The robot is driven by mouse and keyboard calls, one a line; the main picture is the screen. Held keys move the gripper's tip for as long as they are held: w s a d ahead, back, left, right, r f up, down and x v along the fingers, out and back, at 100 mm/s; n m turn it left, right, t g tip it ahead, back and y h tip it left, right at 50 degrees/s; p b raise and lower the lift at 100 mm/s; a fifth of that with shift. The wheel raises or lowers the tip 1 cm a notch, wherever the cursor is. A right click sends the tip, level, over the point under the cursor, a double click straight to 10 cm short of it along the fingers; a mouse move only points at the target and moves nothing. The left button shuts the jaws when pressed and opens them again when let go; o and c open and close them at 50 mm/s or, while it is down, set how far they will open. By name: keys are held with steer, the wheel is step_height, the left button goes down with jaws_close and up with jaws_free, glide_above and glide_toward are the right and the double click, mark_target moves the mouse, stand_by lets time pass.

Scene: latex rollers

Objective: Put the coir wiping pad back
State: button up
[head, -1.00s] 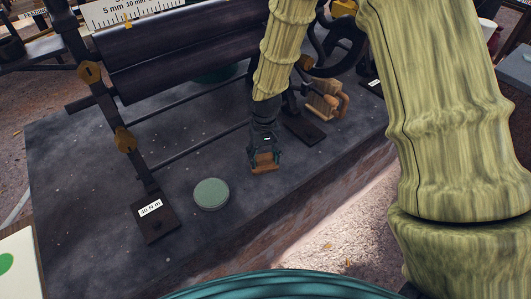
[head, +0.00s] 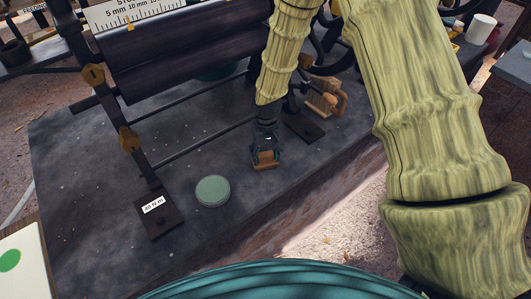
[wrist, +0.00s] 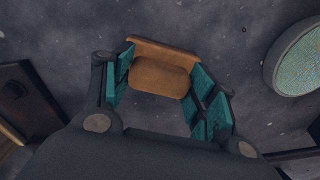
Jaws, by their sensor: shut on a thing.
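My gripper (head: 265,157) points down near the front edge of the dark stone slab (head: 95,150). It is shut on a brown block-shaped pad (head: 265,164), which looks like the coir wiping pad. In the wrist view the brown pad (wrist: 160,75) sits between the two teal-padded fingers, with a wider edge on its far side. It is low over the slab; I cannot tell whether it touches. A round green-topped disc (head: 212,190) lies on the slab, left of my gripper in the head view and apart from it. It also shows in the wrist view (wrist: 300,62).
Dark rollers (head: 180,60) on a frame stand behind my gripper. A frame foot with a white label (head: 153,205) is at left. A wooden piece (head: 322,97) sits behind right. A white cup (head: 481,28) is far right. Bare slab lies between disc and gripper.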

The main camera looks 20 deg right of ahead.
mark_target(266, 154)
steer(key=o, duration=0.9)
step_height(266, 154, up, 12)
steer(key=b, duration=0.3)
steer(key=shift+b, duration=0.35)
steer(key=shift+d, duration=0.1)
